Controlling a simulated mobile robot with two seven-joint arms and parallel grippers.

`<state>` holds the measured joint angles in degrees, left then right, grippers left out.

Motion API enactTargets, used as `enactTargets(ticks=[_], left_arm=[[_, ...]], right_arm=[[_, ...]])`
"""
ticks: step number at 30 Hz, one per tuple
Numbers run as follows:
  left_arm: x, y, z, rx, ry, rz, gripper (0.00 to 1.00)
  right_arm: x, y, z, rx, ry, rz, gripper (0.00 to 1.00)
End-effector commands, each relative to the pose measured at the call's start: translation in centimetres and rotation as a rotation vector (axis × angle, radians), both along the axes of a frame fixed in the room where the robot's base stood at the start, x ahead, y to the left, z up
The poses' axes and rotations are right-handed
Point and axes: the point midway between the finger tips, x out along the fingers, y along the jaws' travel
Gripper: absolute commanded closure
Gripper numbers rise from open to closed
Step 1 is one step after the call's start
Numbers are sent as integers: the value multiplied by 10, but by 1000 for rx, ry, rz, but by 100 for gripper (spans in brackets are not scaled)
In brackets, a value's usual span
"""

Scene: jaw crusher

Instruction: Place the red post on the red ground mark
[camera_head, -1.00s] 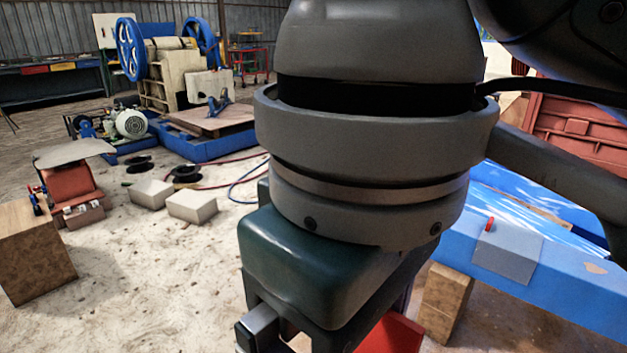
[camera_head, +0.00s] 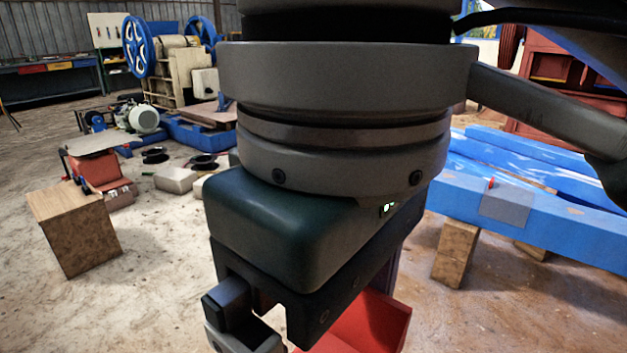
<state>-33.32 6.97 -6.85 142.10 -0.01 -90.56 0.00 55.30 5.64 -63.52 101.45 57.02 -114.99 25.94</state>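My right gripper (camera_head: 245,335) hangs large in the centre, its arm coming in from the upper right. One finger shows at the lower left of its dark body; the other fingertip is hidden or out of frame, so I cannot tell whether it is open or holds anything. A red object (camera_head: 372,325) with flat, wall-like faces shows below and behind the gripper, partly covered and cut by the bottom edge. I cannot tell whether it is the red post. No red ground mark can be made out. My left gripper is not in view.
A wooden block (camera_head: 75,232) stands at left, near a red machine part (camera_head: 98,172). The blue and cream jaw crusher (camera_head: 172,75) is at the back. A blue beam (camera_head: 560,225) rests on a wooden block (camera_head: 456,252) at right. Sandy floor is clear at lower left.

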Motion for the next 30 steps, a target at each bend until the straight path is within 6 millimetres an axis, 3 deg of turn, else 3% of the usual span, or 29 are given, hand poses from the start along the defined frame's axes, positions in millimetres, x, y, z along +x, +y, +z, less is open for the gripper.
enactTargets(ticks=[5, 21, 25, 30], left_arm=[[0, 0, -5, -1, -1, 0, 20], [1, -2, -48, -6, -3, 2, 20], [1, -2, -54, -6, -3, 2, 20], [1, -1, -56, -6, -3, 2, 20]], right_arm=[[1, 0, -9, 2, -3, -1, 100], [0, 0, -129, 1, -2, 1, 100], [0, 0, -148, 2, -3, 0, 100], [0, 1, -156, 3, -4, 1, 100]])
